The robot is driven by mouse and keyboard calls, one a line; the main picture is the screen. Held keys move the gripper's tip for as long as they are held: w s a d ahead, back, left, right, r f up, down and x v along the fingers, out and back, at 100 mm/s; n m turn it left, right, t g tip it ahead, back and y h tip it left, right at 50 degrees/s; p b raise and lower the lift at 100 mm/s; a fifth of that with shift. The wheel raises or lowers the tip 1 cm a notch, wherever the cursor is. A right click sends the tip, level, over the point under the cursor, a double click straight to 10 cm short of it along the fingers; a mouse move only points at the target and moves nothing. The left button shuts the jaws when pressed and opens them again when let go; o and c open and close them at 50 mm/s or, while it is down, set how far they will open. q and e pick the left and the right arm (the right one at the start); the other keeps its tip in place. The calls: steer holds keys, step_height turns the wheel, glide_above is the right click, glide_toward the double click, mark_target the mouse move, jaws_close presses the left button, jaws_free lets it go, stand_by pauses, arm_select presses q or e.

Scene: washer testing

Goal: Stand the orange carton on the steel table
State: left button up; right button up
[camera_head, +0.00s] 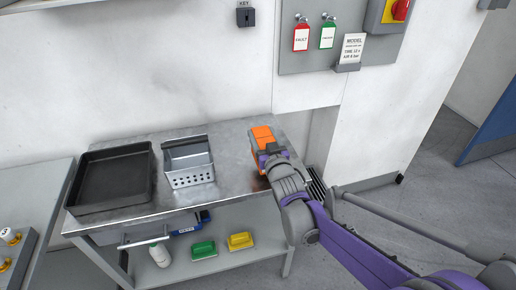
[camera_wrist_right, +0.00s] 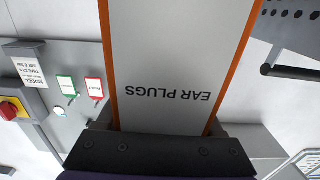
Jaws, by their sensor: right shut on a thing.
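The orange carton (camera_head: 262,134) is at the right end of the steel table (camera_head: 232,172) in the head view. My right gripper (camera_head: 270,152) is shut on it, and my wrist hides its near side. In the right wrist view the carton (camera_wrist_right: 175,50) shows a grey face with orange edges and the words EAR PLUGS upside down. The gripper's dark jaw (camera_wrist_right: 160,150) crosses its lower end. I cannot tell whether the carton touches the tabletop. My left gripper is not in view.
A black tray (camera_head: 82,205) and a perforated metal bin (camera_head: 190,180) stand on the table's left and middle. The lower shelf holds a white bottle (camera_head: 159,256), a green block (camera_head: 203,250) and a yellow block (camera_head: 240,241). Bare tabletop lies between bin and carton. A wall stands behind.

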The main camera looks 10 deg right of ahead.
steer(key=shift+f+b, duration=0.4)
steer(key=shift+f, duration=1.7)
steer(key=o, duration=1.4)
steer(key=shift+f, duration=0.15)
steer(key=shift+r, duration=0.2)
steer(key=s, duration=1.2)
steer(key=s+f+g, duration=0.4)
steer(key=s, duration=0.4)
steer(key=s+f+g, duration=0.4)
steer(key=s+f, duration=0.1)
steer(key=s, duration=0.4)
steer(key=s+f+g, duration=0.4)
steer(key=s+g, duration=0.1)
steer(key=s, duration=0.4)
steer(key=shift+d+f+h, duration=0.15)
steer(key=shift+f+h, duration=0.15)
steer(key=shift+f, duration=0.05)
